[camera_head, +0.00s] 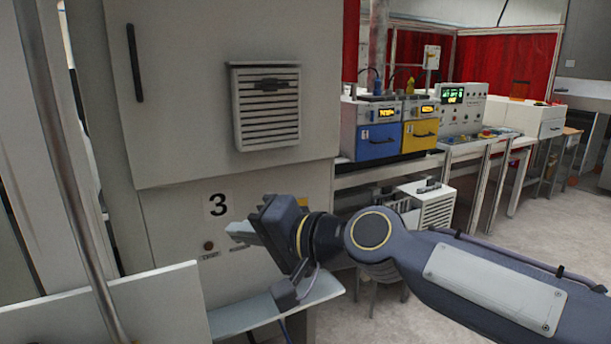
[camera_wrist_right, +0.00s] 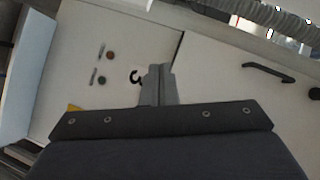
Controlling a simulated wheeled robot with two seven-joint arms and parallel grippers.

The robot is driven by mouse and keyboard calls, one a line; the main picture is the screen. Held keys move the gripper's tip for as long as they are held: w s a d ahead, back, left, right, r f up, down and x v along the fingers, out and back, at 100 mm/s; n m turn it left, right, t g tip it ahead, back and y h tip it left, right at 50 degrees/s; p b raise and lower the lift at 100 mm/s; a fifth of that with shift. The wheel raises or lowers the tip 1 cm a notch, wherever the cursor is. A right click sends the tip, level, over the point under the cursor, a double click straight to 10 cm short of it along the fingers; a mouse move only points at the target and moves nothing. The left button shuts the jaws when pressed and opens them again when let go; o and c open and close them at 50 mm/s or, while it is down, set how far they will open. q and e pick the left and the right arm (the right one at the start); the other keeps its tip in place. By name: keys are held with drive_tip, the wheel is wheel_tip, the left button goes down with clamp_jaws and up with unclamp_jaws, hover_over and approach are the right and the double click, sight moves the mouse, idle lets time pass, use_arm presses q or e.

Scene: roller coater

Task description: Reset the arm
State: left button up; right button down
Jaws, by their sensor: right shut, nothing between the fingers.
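My right arm (camera_head: 480,270) comes in from the right in the head view. Its gripper (camera_head: 238,230) points left, in front of the grey cabinet (camera_head: 150,205) marked with a 3. In the right wrist view the gripper's fingers (camera_wrist_right: 158,86) are together with nothing between them. The cabinet front (camera_wrist_right: 90,35) and its 3 label (camera_wrist_right: 136,75) show behind them. The wrist view does not show clearly how far the fingertips are from the cabinet. My left gripper does not show in the head view.
A pale shelf (camera_head: 262,308) lies below my right gripper. A white panel (camera_head: 110,312) and a metal pole (camera_head: 62,160) stand at the left. Blue (camera_head: 378,142) and yellow (camera_head: 419,136) machines stand on a bench behind my arm. Open floor (camera_head: 500,232) shows at the right.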

drive_tip(key=s+d+f+h, duration=0.35)
drive_tip(key=d+f, duration=0.35)
drive_tip(key=d, duration=0.4)
drive_tip(key=s+d+f+h, duration=0.3)
drive_tip(key=s+d+f, duration=0.3)
drive_tip(key=d, duration=0.5)
drive_tip(key=s+d+f+g+h, duration=0.1)
drive_tip(key=s+d+f+h, duration=0.2)
drive_tip(key=s+d+f, duration=0.6)
wheel_tip(320, 180, down, 4)
drive_tip(key=shift+s+g, duration=0.4)
drive_tip(key=shift+s, duration=0.7)
drive_tip(key=c, duration=2.1)
unclamp_jaws()
